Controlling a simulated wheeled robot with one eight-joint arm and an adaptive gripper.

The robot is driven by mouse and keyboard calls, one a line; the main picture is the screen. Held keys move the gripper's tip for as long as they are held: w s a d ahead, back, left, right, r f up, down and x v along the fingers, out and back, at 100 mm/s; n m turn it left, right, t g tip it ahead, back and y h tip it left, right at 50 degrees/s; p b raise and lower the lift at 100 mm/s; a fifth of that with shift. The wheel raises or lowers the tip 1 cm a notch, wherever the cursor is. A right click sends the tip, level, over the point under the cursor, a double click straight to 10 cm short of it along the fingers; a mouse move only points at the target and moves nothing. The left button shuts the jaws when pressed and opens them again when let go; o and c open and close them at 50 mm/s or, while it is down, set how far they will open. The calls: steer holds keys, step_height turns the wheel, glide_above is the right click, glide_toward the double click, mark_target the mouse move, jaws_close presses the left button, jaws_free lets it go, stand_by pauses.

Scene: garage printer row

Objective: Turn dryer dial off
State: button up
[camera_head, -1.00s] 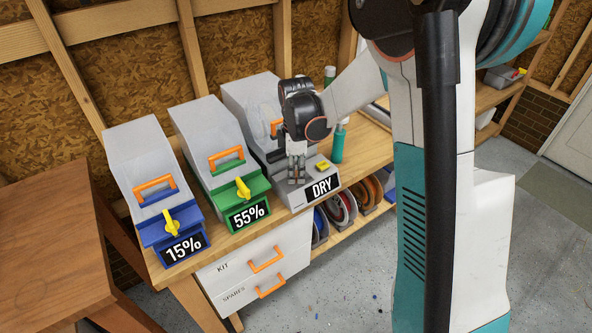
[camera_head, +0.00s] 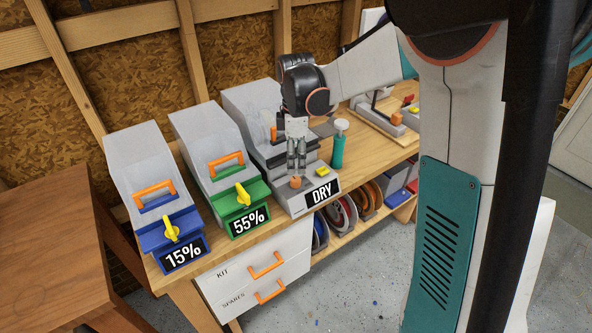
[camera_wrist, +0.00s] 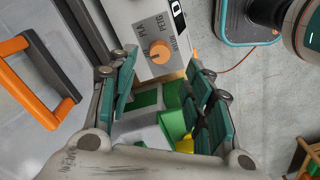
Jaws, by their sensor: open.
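The grey dryer (camera_head: 305,201) labelled DRY stands at the right of the row of boxes on the bench. Its orange dial (camera_head: 295,182) sits on the front panel. In the wrist view the dial (camera_wrist: 159,51) shows on a white panel, with small lettering around it. I cannot read its setting. My gripper (camera_head: 296,170) points down, just above and behind the dial in the head view. In the wrist view my gripper (camera_wrist: 162,68) is open, its teal-padded fingers apart and nothing between them held. The dial appears just beyond the fingertips.
A yellow button (camera_head: 321,171) is right of the dial. The green 55% box (camera_head: 240,197) and blue 15% box (camera_head: 172,232) stand to the left, with yellow knobs. A green bottle (camera_head: 338,150) stands close right of the dryer. Drawers (camera_head: 235,277) lie below.

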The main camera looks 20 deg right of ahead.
steer(key=shift+r, duration=2.45)
steer(key=shift+r, duration=0.1)
steer(key=s+a+r+m+t, duration=0.1)
steer(key=s+r+m+t, duration=0.1)
steer(key=s+m, duration=0.5)
steer(key=s+a+r+m+t, duration=0.1)
steer(key=s+m+t, duration=0.4)
steer(key=s, duration=1.1)
steer(key=shift+s+r+m, duration=0.25)
steer(key=shift+r+m, duration=0.35)
steer(key=shift+m, duration=0.6)
